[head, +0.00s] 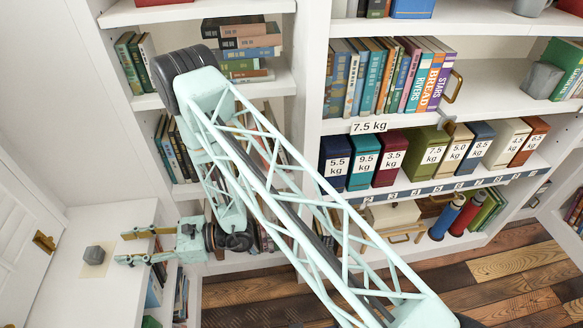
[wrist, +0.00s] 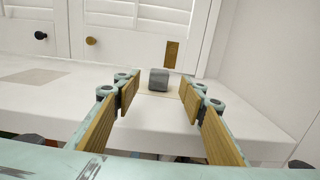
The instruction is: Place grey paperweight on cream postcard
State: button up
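The grey paperweight (head: 94,255) is a small dark block on the white desk top at the left of the head view. It rests on the cream postcard (head: 91,270), a flat pale square whose edges show around it. In the wrist view the paperweight (wrist: 158,78) stands beyond the fingertips, near the middle, with part of the cream postcard (wrist: 145,92) below it. My gripper (head: 125,248) is open and empty, just right of the paperweight in the head view. In the wrist view its wood-padded fingers (wrist: 159,88) are spread, with a gap before the block.
A flat beige patch (wrist: 28,76) lies on the desk (wrist: 65,97) to the left in the wrist view. White cabinet doors (wrist: 130,25) with knobs rise behind. Shelves hold several books (head: 390,75) and weight-labelled boxes (head: 430,155). A narrow bookcase stands close right of the desk.

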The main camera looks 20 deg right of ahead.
jog(key=shift+r, duration=0.1)
jog(key=shift+r, duration=0.3)
jog(key=s+d+r+n+g+h, duration=0.1)
jog(key=s+d+r+n+g, duration=0.15)
jog(key=r, duration=0.65)
jog(key=s+d+r+n+g, duration=0.2)
jog(key=s+r+n+g, duration=0.1)
jog(key=r, duration=0.5)
jog(key=s+d+r+n+g+h, duration=0.1)
jog(key=s+d+r+n+g, duration=0.15)
jog(key=r, duration=0.65)
jog(key=s+d+r+n+h, duration=0.55)
jog(key=s+d+r, duration=0.45)
jog(key=d, duration=0.2)
jog(key=s+d+r+n+t+h, duration=0.2)
jog(key=s+d+r+t+h, duration=0.1)
jog(key=d, duration=0.9)
jog(key=s+d+r+n+t+h, duration=0.1)
jog(key=s+d+r+t+h, duration=0.2)
jog(key=d, duration=0.9)
jog(key=s+d+r+n+t+h, duration=0.2)
jog(key=s+d+r+t+h, duration=0.1)
jog(key=d, duration=0.9)
jog(key=shift+s+d+n+t+h, duration=0.3)
jog(key=shift+s+t+h, duration=0.4)
jog(key=shift+s, duration=0.4)
jog(key=shift+a, duration=0.1)
